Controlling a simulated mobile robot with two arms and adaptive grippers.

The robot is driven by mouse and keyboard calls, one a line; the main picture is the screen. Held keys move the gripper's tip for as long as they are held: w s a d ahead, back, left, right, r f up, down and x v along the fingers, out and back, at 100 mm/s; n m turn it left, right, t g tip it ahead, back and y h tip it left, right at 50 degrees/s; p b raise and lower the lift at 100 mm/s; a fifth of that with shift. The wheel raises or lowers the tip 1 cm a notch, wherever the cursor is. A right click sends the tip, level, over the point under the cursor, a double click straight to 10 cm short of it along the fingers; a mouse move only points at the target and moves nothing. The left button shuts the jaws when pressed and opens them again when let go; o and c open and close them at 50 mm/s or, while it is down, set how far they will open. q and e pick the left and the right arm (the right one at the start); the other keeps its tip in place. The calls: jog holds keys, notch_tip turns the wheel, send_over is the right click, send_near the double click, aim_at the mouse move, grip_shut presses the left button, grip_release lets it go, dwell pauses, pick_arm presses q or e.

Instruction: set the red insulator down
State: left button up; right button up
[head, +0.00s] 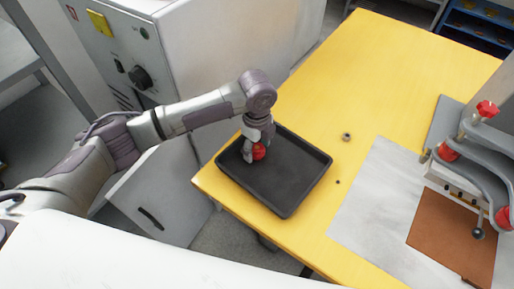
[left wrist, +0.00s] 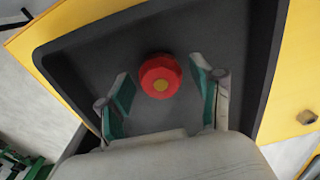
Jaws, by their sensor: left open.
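The red insulator (head: 259,152) is in the black tray (head: 287,205) on the yellow table. My left gripper (head: 252,153) is over the tray at the insulator. In the left wrist view its fingers (left wrist: 164,92) are spread, one on each side of the insulator, with gaps between. Part of the insulator is hidden by the gripper in the head view. My right gripper is not in view.
A small nut-like piece (head: 347,137) lies on the table right of the tray. A grey sheet (head: 365,205), a brown board (head: 452,235) and a grey fixture with red knobs (head: 470,150) are at the right. A white cabinet (head: 215,50) stands behind my left arm. The table's far part is clear.

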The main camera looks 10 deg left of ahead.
aim_at(257, 147)
pick_arm(q)
notch_tip(257, 147, up, 11)
jog(key=shift+r, duration=0.15)
dwell(0.6)
